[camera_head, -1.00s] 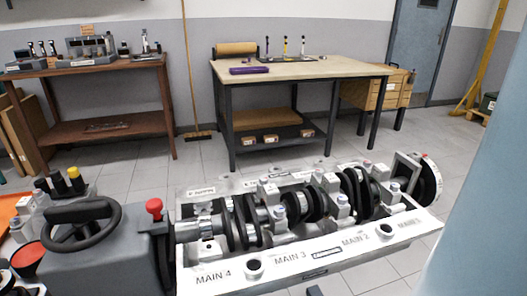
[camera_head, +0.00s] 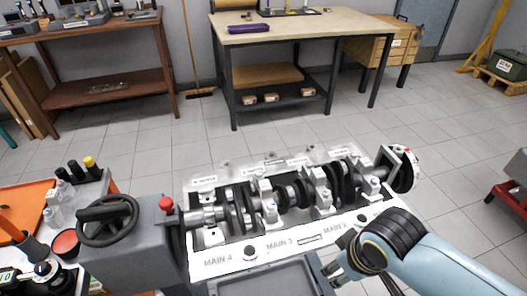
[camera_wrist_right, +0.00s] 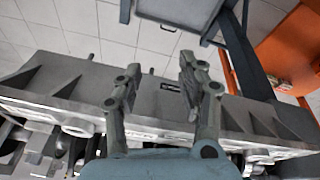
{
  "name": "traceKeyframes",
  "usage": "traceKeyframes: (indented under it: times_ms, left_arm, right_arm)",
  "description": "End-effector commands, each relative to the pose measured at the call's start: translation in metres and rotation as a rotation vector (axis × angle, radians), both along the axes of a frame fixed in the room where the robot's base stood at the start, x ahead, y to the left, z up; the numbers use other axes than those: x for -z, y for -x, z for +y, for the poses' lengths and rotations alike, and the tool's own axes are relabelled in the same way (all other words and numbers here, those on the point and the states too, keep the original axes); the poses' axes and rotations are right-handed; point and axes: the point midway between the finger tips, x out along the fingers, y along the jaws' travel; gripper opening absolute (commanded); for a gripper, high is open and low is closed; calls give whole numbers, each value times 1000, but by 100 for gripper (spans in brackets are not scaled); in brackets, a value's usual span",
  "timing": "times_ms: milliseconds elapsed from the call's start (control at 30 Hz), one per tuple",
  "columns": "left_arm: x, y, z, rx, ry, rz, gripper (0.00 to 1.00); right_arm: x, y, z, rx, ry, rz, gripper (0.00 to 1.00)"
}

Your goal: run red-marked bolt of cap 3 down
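I cannot make out a red mark on that bolt. My right gripper (camera_head: 335,268) is beside the block's near face, low and right of "MAIN 3". In the right wrist view the right gripper (camera_wrist_right: 160,66) has its two fingers apart, with nothing between them, over the block's side (camera_wrist_right: 235,112). My left gripper is out of view.
A grey box with a black handwheel (camera_head: 107,222) and red knob (camera_head: 166,203) stands at the block's left end. A grey panel (camera_head: 270,282) lies in front. Bottles (camera_head: 52,218) and an orange tray (camera_head: 25,203) are at left. Open floor lies behind the block.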

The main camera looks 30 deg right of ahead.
Motion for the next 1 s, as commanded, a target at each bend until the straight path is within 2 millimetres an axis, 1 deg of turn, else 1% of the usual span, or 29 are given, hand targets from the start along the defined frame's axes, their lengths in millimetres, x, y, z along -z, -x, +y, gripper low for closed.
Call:
traceKeyframes:
  times_ms: [33, 267, 333, 367, 567, 767, 867, 1000]
  left_arm:
    - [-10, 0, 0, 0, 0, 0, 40]
    - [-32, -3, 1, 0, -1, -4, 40]
    - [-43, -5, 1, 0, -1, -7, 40]
    - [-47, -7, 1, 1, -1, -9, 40]
    - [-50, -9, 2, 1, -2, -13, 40]
    - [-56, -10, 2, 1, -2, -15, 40]
    - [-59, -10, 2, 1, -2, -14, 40]
    - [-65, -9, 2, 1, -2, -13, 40]
  right_arm:
    - [-25, -3, 1, -2, 0, -10, 40]
    - [-106, -11, 7, -8, 1, -32, 40]
    - [-138, -18, 10, -4, -1, -38, 40]
    - [-146, -26, 10, 2, -2, -33, 40]
    - [-141, -67, 13, 36, -15, 19, 40]
    - [-144, -117, 19, 67, -34, 76, 40]
    - [-153, -148, 25, 81, -49, 109, 40]
    - [-176, -196, 36, 95, -72, 168, 40]
